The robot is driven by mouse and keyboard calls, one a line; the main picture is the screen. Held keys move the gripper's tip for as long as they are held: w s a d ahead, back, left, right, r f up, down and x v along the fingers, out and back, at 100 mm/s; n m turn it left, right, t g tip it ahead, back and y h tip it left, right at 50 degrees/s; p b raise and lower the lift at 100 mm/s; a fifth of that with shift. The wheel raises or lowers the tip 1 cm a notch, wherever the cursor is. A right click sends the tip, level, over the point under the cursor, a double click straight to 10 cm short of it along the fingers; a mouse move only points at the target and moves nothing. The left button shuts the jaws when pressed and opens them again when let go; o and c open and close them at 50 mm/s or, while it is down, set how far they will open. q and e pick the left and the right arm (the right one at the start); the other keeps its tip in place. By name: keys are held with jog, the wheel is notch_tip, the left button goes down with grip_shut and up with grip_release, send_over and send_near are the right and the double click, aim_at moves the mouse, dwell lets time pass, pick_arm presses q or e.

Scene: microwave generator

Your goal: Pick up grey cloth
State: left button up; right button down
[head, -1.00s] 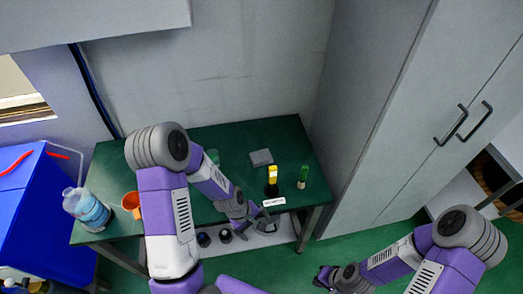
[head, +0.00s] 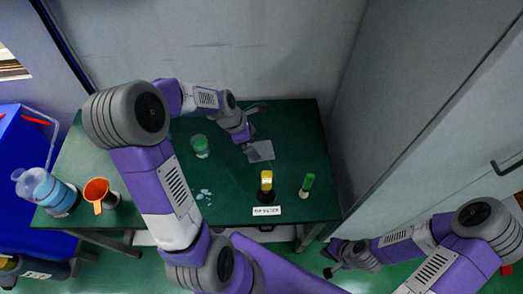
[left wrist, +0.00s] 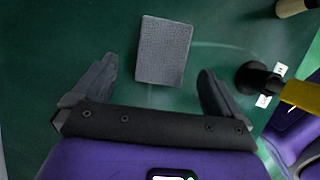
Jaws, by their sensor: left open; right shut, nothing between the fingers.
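The grey cloth (head: 263,151) is a small flat rectangle lying on the dark green tabletop, toward its back right. In the left wrist view the cloth (left wrist: 165,50) lies flat ahead of the open jaws (left wrist: 157,75), roughly centred between the two fingers, and nothing is held. My right gripper (head: 337,258) is shut and empty, low at the table's front right, away from the cloth.
A green glass (head: 200,146) stands left. A wall is behind.

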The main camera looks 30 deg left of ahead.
aim_at(258, 150)
pick_arm(q)
jog(key=b+x, duration=0.2)
jog(key=x, duration=0.2)
jog(key=shift+s+d+f, duration=0.1)
jog(key=shift+d+f, duration=0.05)
jog(key=shift+f, duration=0.2)
jog(key=shift+r, duration=0.1)
jog(key=c, duration=1)
notch_tip(258, 150, up, 10)
jog(key=p, duration=0.4)
jog(key=shift+c, duration=0.2)
